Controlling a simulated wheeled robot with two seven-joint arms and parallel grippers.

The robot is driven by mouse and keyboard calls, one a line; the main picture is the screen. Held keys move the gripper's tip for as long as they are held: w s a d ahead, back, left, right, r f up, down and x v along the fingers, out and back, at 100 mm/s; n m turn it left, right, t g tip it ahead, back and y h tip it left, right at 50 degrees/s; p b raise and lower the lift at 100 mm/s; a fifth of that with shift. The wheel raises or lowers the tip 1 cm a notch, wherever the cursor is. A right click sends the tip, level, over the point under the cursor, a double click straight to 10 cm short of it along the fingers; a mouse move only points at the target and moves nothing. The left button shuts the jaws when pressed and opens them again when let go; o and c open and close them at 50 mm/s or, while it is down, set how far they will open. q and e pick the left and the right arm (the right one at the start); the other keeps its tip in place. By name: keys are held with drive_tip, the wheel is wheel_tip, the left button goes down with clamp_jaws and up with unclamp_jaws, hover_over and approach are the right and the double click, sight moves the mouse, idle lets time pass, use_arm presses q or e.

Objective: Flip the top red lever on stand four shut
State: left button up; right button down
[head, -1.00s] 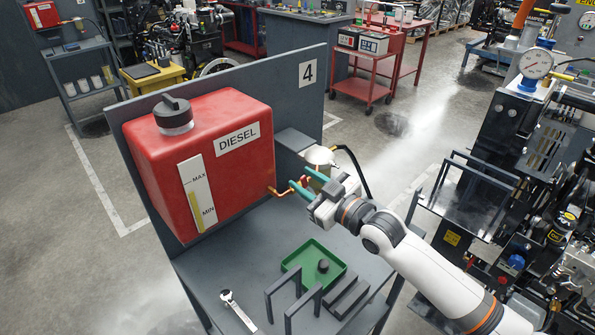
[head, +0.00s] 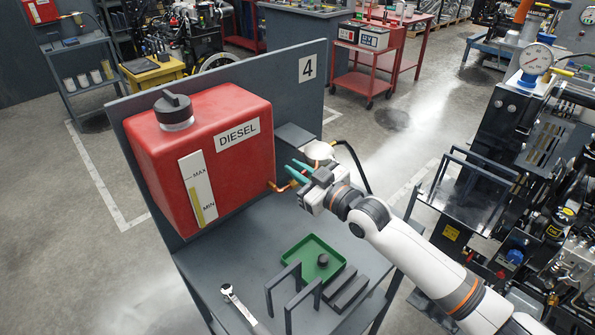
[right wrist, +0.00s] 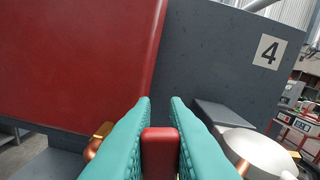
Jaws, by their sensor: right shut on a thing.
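The red diesel tank (head: 205,160) hangs on the grey panel of stand four, marked by the 4 plate (head: 308,67). A copper pipe (head: 283,187) comes from the tank's lower right side. My right gripper (head: 297,171) is beside the pipe's end, left of the pale bowl (head: 318,151). In the right wrist view, its teal fingers (right wrist: 160,115) are closed on both sides of the red lever (right wrist: 160,150). In the head view the fingers hide the lever, so its angle to the pipe is unclear. My left gripper is not in view.
A dark hose (head: 358,165) curves behind the gripper. An engine stands at the right.

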drive_tip(key=shift+w+d+m+b, duration=0.3)
drive_tip(key=shift+m+b, duration=0.05)
drive_tip(key=shift+m, duration=0.95)
drive_tip(key=c, duration=1.4)
unclamp_jaws()
drive_tip(key=shift+w, duration=0.1)
drive_tip(key=shift+c, duration=0.2)
